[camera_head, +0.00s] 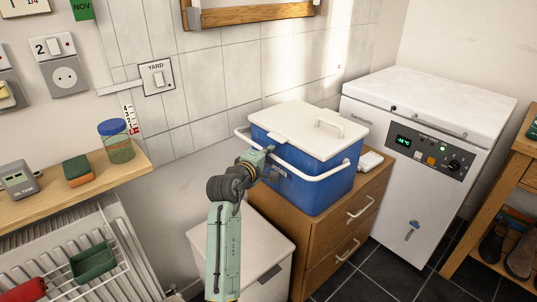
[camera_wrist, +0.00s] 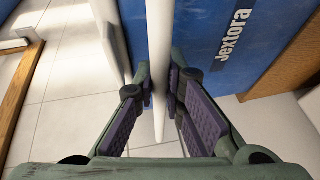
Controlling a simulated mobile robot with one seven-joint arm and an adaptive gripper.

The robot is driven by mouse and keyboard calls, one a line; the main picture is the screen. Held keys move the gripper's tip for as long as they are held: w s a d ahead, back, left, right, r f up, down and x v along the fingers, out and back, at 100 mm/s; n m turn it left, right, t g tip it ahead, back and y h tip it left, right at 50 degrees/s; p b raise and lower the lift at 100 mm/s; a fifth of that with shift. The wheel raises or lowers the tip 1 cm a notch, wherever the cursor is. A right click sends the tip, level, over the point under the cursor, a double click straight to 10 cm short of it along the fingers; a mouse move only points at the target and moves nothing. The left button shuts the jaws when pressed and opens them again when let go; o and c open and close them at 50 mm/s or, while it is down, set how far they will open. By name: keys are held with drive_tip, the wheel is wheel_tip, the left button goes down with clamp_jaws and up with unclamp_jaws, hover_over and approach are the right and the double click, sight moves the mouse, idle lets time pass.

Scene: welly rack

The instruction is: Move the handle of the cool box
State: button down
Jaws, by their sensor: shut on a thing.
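The cool box (camera_head: 310,185) is blue with a white lid (camera_head: 300,125) that lies closed on top. Its white handle (camera_head: 310,175) runs low across the front side in the head view. My gripper (camera_head: 268,151) is at the left part of the box, close to its wall. In the wrist view my gripper (camera_wrist: 160,88) has its purple-padded fingers on both sides of the white handle bar (camera_wrist: 159,45) and is shut on it. The blue wall of the cool box (camera_wrist: 215,55), lettered "Jextora", is just beyond. The fingers partly hide the bar.
The box stands on a wooden drawer cabinet (camera_head: 330,236). A white freezer (camera_head: 424,150) stands to the right, a white bin (camera_head: 243,250) at the lower left. A wooden shelf (camera_head: 110,176) with a jar (camera_head: 117,146) is at left. The tiled wall is close behind.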

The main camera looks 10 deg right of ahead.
drive_tip(key=shift+d+r+p, duration=0.1)
drive_tip(key=shift+r+p, duration=0.2)
drive_tip(key=shift+r, duration=0.5)
drive_tip(key=shift+f, duration=0.1)
drive_tip(key=c, duration=1.7)
unclamp_jaws()
drive_tip(key=shift+o, duration=0.2)
